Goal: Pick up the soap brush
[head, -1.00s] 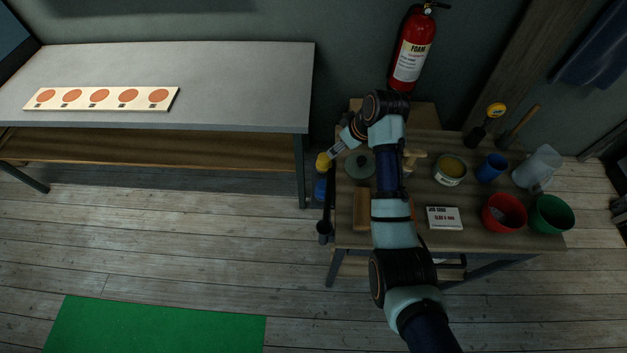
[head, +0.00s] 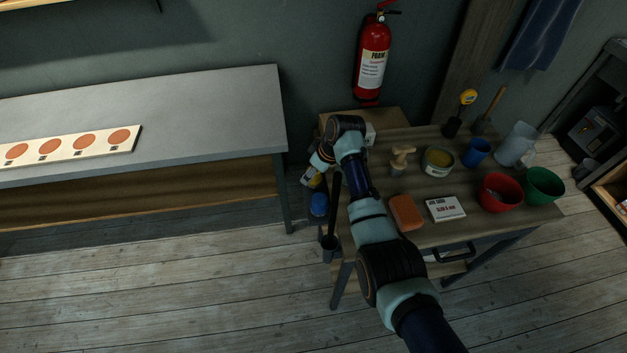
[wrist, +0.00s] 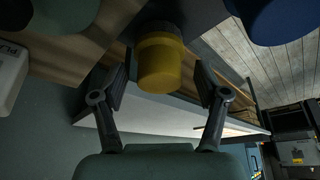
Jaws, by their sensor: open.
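A tan piece with a knobbed top (head: 401,160) stands on the wooden workbench (head: 380,235), just right of my arm in the head view; it may be the soap brush, but I cannot tell surely. My gripper (wrist: 160,80) is open in the wrist view, a finger on each side. A yellow cylinder (wrist: 158,62) shows between the fingers; I cannot tell its distance, and no grip on it is visible. In the head view my gripper is small and partly hidden beyond the bench's left edge, left of the tan piece.
On the bench are an orange sponge-like block (head: 406,212), a white box (head: 446,208), a tin (head: 438,161), red (head: 498,192) and green (head: 544,186) buckets, a blue cup (head: 477,152) and a clear jug (head: 515,145). A blue canister (head: 318,204) is left of the bench.

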